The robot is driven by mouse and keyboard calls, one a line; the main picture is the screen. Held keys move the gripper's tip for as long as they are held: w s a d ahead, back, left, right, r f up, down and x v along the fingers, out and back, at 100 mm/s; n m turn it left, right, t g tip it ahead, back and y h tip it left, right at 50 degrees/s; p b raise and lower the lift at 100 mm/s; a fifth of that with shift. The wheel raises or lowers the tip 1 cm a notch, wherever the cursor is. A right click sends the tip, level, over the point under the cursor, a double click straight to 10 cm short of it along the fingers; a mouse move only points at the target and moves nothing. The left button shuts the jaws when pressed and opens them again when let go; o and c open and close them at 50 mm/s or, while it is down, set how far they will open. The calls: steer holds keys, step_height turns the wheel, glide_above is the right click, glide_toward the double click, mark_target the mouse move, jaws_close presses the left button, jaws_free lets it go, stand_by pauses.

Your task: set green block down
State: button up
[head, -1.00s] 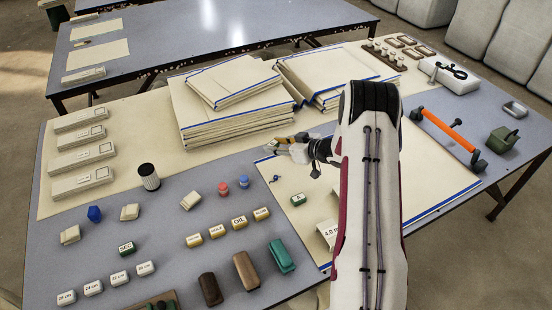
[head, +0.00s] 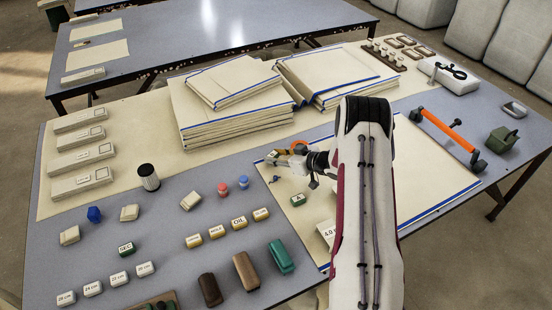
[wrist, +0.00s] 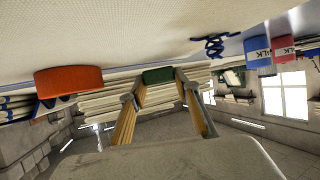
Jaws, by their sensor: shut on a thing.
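My gripper (head: 274,157) is over the back left corner of the blue-edged cream cloth (head: 425,165). In the wrist view, its yellow fingers (wrist: 158,88) are shut on a green block (wrist: 158,76), which sits between the fingertips. In the head view the held block is small and mostly hidden by the fingers. The wrist view does not make clear whether it touches the cloth. Another small green block with a pale label (head: 298,200) lies on the cloth, nearer the front.
An orange round thing (head: 300,146) is just behind my gripper; it also shows in the wrist view (wrist: 68,81). A blue twisted piece (head: 275,179) lies close in front. Stacked folded cloths (head: 235,115) stand behind. Red (head: 223,190) and blue (head: 244,182) pieces are to the left.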

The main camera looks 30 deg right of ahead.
steer(key=shift+f, duration=0.55)
steer(key=shift+f, duration=0.1)
steer(key=o, duration=0.9)
steer(key=shift+s+d+r, duration=0.25)
steer(key=shift+s+r, duration=0.2)
steer(key=shift+s, duration=0.1)
steer(key=v, duration=1)
steer(key=shift+s, duration=0.3)
